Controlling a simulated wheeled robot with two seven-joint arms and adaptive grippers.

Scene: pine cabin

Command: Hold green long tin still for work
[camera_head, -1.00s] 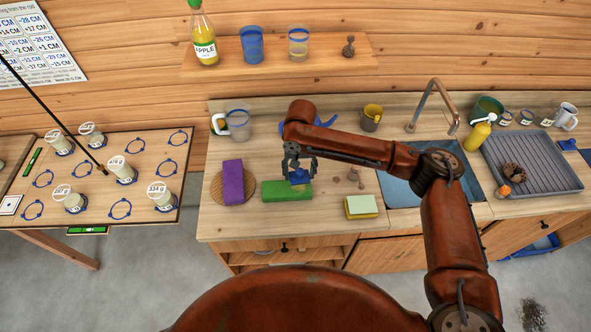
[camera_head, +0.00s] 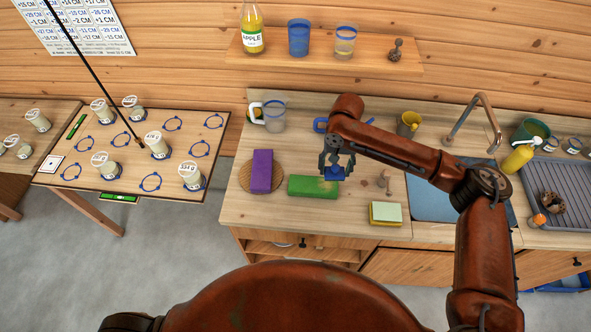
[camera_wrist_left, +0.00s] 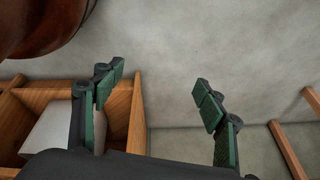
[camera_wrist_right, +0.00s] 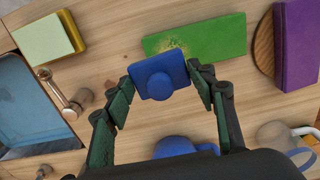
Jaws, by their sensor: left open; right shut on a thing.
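The green long tin (camera_head: 305,187) lies flat on the wooden counter. It also shows in the right wrist view (camera_wrist_right: 222,38), with a speckled yellowish patch on its face near the blue block. My right gripper (camera_head: 335,163) is shut on a blue square block with a round knob (camera_wrist_right: 158,83), at the tin's right end in the head view. I cannot tell whether the block touches the tin. My left gripper (camera_wrist_left: 160,78) is open and empty, with grey floor behind it in its wrist view. Its fingers do not show in the head view.
A purple block (camera_head: 262,171) on a round wooden board (camera_head: 246,178) stands left of the tin. A yellow and pale green sponge (camera_head: 386,212) and a sink (camera_head: 435,199) are to the right. A blue-rimmed jug (camera_head: 274,117) stands behind. Bare counter lies in front of the tin.

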